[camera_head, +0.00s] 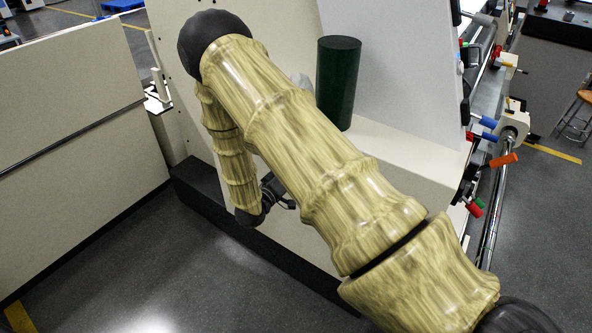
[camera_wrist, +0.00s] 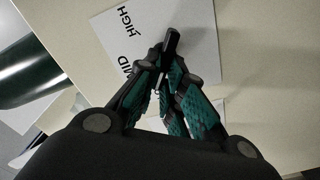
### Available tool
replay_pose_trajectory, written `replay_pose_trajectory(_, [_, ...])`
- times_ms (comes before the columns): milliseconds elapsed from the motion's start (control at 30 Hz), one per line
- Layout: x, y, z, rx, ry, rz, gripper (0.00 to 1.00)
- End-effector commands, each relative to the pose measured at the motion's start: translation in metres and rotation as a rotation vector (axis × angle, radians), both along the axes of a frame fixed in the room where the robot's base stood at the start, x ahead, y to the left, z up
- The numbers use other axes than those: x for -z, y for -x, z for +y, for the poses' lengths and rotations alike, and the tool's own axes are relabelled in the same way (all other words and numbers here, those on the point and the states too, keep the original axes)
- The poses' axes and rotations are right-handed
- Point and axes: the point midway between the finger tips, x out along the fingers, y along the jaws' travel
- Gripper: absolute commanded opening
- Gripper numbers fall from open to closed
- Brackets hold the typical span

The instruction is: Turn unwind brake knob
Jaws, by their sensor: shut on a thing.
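The brake knob (camera_wrist: 172,40) is a black part standing out from the pale machine panel. A white label (camera_wrist: 202,32) beside it reads "HIGH" and "MID"; anything lower on it is hidden by my fingers. My gripper (camera_wrist: 166,68) has teal-padded fingers drawn together at the knob and is shut on it. The fingers cover much of the knob, so its pointing direction is hard to tell. In the head view my gripper (camera_head: 283,194) is partly hidden behind my arm, close to the machine's front panel, and the knob cannot be made out.
A dark green cylinder (camera_head: 338,84) stands on the machine's pale ledge (camera_head: 400,147), close behind my arm. Rollers and coloured handles (camera_head: 502,160) stick out at the right. A low beige wall (camera_head: 70,120) stands at the left. The grey floor (camera_head: 130,260) in front is clear.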

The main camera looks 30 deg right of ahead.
Motion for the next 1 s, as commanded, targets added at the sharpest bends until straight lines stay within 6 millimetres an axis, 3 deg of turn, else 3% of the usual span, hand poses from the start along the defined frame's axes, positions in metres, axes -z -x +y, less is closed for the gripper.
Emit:
replay_pose_trajectory(300, [0.0012,-0.0005,-0.0009,0.001,0.041,0.099,0.0])
replay_pose_trajectory(800, [0.0013,-0.0006,-0.0009,0.002,0.049,0.115,0.0])
replay_pose_trajectory(833, [0.0013,-0.0006,-0.0009,0.002,0.049,0.115,0.13])
replay_pose_trajectory(900, [0.0014,-0.0006,-0.0008,0.001,0.048,0.115,0.26])
replay_pose_trajectory(933, [0.0014,-0.0007,-0.0006,0.001,0.048,0.115,0.31])
replay_pose_trajectory(1000, [0.0014,-0.0009,-0.0002,0.001,0.048,0.114,0.31])
